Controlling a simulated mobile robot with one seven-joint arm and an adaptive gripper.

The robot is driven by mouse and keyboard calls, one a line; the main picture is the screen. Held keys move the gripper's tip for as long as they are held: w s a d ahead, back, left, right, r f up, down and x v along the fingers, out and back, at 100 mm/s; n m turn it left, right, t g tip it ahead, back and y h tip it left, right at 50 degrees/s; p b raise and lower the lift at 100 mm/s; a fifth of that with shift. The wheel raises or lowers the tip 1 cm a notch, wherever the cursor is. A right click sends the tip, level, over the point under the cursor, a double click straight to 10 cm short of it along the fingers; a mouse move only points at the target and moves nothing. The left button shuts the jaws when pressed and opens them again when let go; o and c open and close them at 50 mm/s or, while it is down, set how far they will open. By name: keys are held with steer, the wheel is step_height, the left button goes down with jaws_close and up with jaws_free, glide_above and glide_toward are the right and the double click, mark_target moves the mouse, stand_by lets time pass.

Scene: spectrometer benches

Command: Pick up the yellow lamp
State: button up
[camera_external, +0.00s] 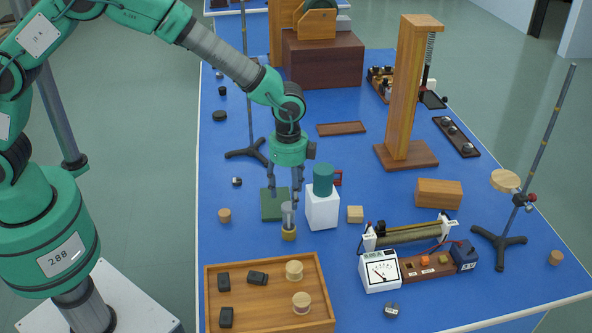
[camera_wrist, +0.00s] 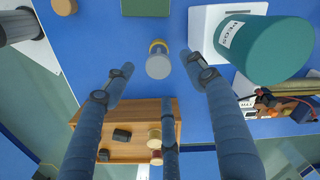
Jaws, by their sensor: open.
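The yellow lamp (camera_external: 289,234) looks like a small upright glass cylinder on a yellow base, standing on the blue bench just behind the wooden tray. In the wrist view the lamp (camera_wrist: 158,63) is seen from above, its grey round top towards me and a yellow edge behind it. My gripper (camera_external: 284,194) points down above the lamp, its fingers spread. In the wrist view my gripper's fingers (camera_wrist: 160,82) are apart, with the lamp showing between and just beyond the tips. Nothing is held. In the external view a finger partly overlaps the lamp's top.
A white box (camera_external: 322,208) with a green cylinder (camera_external: 323,180) stands close right of the lamp. A green pad (camera_external: 274,212) lies behind it. The wooden tray (camera_external: 264,258) holds dark blocks and pale discs. A wooden cube (camera_external: 355,214) and a cork (camera_external: 225,215) are nearby.

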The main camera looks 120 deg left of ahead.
mark_target(289, 225)
step_height(289, 225, down, 8)
steer(key=shift+f+b, duration=0.15)
steer(key=shift+b, duration=0.35)
steer(key=shift+d+f+b, duration=0.1)
steer(key=shift+f+b, duration=0.4)
steer(key=shift+f, duration=2.1)
steer(key=shift+s, duration=0.1)
steer(key=shift+c, duration=0.3)
jaws_close()
steer(key=shift+r, duration=0.1)
